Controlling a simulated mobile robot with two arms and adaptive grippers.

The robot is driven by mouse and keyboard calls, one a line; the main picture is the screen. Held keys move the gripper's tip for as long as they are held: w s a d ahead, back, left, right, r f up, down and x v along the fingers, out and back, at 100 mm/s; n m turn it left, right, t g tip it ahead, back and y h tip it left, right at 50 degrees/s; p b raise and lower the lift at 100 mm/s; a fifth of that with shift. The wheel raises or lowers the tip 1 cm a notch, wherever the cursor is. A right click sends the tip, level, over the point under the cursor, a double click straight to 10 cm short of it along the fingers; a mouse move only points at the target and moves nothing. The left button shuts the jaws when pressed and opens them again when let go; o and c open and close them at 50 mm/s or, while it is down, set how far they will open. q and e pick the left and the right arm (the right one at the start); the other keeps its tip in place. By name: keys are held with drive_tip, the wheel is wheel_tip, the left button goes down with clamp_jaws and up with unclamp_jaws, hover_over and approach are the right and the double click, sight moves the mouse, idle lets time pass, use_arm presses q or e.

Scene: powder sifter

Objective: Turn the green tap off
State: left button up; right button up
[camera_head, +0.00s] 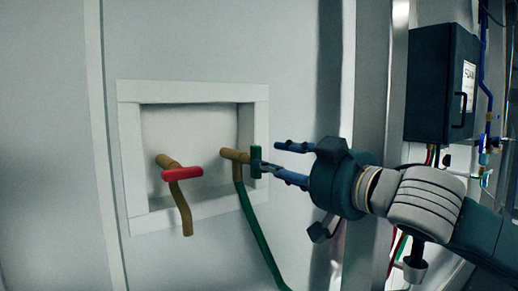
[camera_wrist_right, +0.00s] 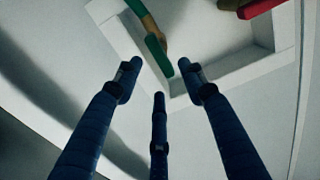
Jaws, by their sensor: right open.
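The green tap (camera_head: 257,161) sticks out of the right part of a white-framed wall recess. Its green handle stands upright in the head view, on a brass-coloured body (camera_head: 232,156). My right gripper (camera_head: 268,156) is open beside the handle, coming from the right. One lower fingertip overlaps the handle in the picture; I cannot tell whether it touches. In the right wrist view the green handle (camera_wrist_right: 159,54) lies just ahead of the spread fingers (camera_wrist_right: 162,76), with nothing held between them. My left gripper is not in view.
A red-handled tap (camera_head: 182,174) with a brass spout sits to the left in the same recess. The recess frame (camera_head: 190,91) surrounds both taps. A green hose (camera_head: 262,245) hangs below the green tap. A dark wall box (camera_head: 436,85) is at the upper right.

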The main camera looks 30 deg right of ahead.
sight(261, 159)
drive_tip(key=w, duration=0.1)
drive_tip(key=w+p, duration=0.1)
drive_tip(key=w, duration=0.1)
drive_tip(key=w+a, duration=0.1)
drive_tip(key=w, duration=0.1)
drive_tip(key=shift+w+p, duration=0.2)
drive_tip(key=shift+p, duration=0.1)
drive_tip(key=shift+w+f, duration=0.1)
drive_tip(key=shift+w, duration=0.4)
drive_tip(key=shift+c, duration=1)
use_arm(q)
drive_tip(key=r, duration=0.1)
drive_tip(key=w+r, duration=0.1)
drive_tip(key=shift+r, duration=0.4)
use_arm(e)
clamp_jaws()
